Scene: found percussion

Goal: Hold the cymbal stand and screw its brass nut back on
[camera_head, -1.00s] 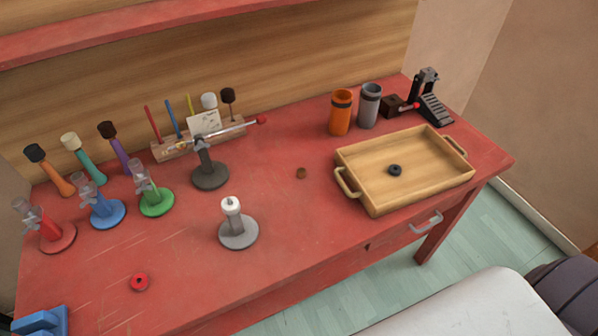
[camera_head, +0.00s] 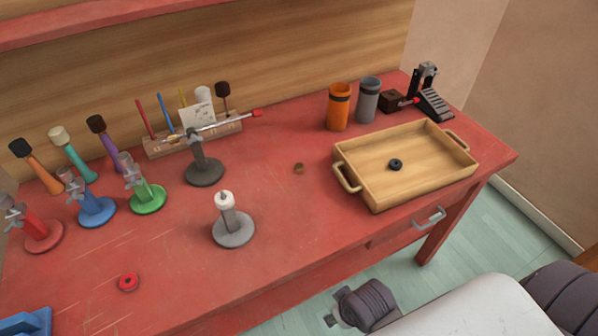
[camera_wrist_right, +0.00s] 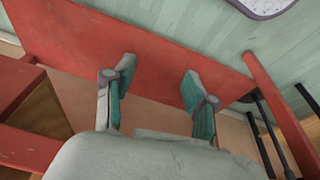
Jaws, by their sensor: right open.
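A grey stand (camera_head: 233,230) with a round base, an upright post and a white top piece stands upright on the red table. I take it for the cymbal stand; its top is too small to read in detail. A small brownish brass-coloured nut (camera_head: 299,168) lies on the table to its right, in front of the orange cup. Part of my right arm shows below the table's front edge, away from both. In the right wrist view my right gripper (camera_wrist_right: 158,80) is open and empty, with teal finger pads. My left gripper is out of view.
A wooden tray (camera_head: 355,192) holding a black ring (camera_head: 396,165) is at right. A dark stand (camera_head: 204,172) is behind the grey one. Red, blue and green (camera_head: 148,197) stands are at left, a red ring (camera_head: 129,282) in front. The table around the nut is clear.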

